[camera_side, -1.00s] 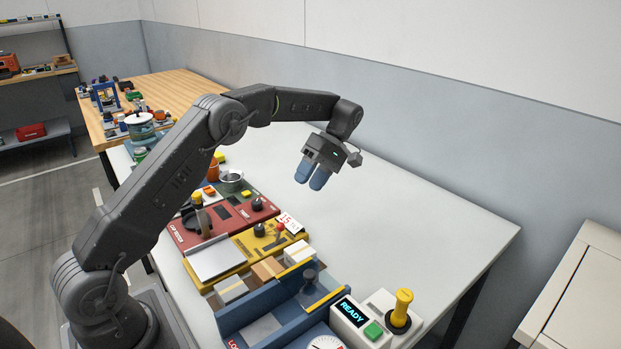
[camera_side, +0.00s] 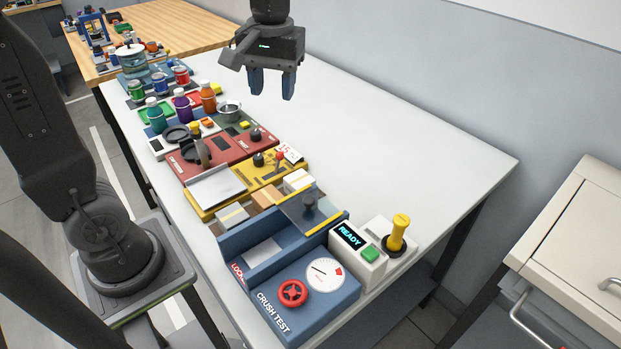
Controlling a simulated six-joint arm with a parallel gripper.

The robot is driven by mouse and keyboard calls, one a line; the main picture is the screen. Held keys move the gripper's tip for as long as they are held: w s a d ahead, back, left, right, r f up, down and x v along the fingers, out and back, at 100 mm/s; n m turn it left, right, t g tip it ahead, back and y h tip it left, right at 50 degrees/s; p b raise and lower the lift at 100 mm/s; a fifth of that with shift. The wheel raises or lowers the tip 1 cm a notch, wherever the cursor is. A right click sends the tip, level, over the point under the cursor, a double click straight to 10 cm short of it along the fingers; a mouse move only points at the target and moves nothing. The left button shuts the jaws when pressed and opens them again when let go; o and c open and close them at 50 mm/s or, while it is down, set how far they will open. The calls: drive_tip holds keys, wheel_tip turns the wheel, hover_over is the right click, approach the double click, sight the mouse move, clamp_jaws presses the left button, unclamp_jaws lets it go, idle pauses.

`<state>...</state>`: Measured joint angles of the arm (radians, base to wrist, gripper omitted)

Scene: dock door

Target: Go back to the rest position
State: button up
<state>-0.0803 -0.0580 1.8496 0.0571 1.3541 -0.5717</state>
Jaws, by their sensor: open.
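My gripper (camera_side: 273,84) hangs over the far part of the white table (camera_side: 400,150), with its blue fingers pointing down. The fingers are apart and nothing shows between them. It is well above the table and touches nothing. Below and nearer the camera, a blue crush test station (camera_side: 305,285) has a red handwheel (camera_side: 292,293), a round gauge (camera_side: 325,275) and a clear panel with a dark knob (camera_side: 310,202). A white box reading READY (camera_side: 350,237) has a green button (camera_side: 370,253) and stands beside a yellow handle (camera_side: 399,232).
A yellow station (camera_side: 262,175) with small boxes and a red station (camera_side: 205,150) line the table's left side. Bottles (camera_side: 182,103) and jars stand farther back. A wooden bench (camera_side: 170,25) is behind. The table's right half is clear. A cream cabinet (camera_side: 570,220) stands at right.

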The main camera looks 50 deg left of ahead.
drive_tip(key=s+d+f+m+t, duration=0.1)
drive_tip(key=s+m+t, duration=0.2)
drive_tip(key=s, duration=0.3)
drive_tip(key=s+d+f+m+t, duration=0.2)
drive_tip(key=s+m, duration=0.2)
drive_tip(key=s, duration=0.2)
drive_tip(key=shift+s+d+t+h, duration=0.3)
drive_tip(key=shift+t, duration=0.1)
drive_tip(key=shift+f, duration=0.1)
drive_tip(key=shift+c, duration=0.4)
idle(4.0)
